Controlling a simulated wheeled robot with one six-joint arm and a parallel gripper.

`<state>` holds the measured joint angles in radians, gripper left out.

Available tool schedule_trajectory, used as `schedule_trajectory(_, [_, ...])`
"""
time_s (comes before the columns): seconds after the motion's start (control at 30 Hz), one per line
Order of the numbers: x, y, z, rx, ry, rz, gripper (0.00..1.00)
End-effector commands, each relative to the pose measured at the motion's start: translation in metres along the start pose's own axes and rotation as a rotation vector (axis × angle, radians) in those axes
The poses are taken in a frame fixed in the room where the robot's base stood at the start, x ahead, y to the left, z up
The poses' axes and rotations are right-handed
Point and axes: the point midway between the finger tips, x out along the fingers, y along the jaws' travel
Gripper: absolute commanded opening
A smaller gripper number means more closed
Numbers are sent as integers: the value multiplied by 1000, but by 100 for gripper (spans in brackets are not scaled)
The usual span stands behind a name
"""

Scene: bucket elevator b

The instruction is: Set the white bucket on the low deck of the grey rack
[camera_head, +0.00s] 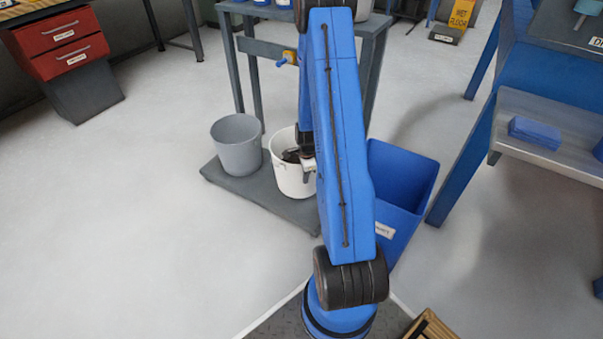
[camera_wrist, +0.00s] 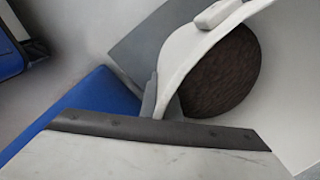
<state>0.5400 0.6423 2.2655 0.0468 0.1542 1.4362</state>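The white bucket (camera_head: 286,181) stands upright at the low deck (camera_head: 270,199) of the grey rack, right of a grey bucket (camera_head: 237,150). I cannot tell if its base touches the deck. My gripper (camera_head: 308,166) is at the bucket's right rim, partly hidden by my blue arm. In the wrist view, its grey fingers (camera_wrist: 160,101) sit on either side of the bucket's thin wall (camera_wrist: 184,62) and look shut on it. A dark brown round filling (camera_wrist: 222,72) shows inside the bucket.
A blue bin (camera_head: 402,182) stands close to the right of the deck. The rack's post (camera_head: 232,70) and upper shelf rise behind the buckets. A blue bench with a grey lower shelf (camera_head: 550,112) is further right. The floor at the left is clear.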

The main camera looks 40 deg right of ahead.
Motion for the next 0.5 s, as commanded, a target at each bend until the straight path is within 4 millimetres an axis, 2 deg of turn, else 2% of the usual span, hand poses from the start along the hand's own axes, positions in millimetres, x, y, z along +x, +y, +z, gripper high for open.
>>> schedule_trajectory(0.1, [10,0,0,0,0,-2,0])
schedule_trajectory(0.37, [18,0,0,-1,0,-4,0])
schedule_trajectory(0.5, [28,2,0,-1,0,-1,0])
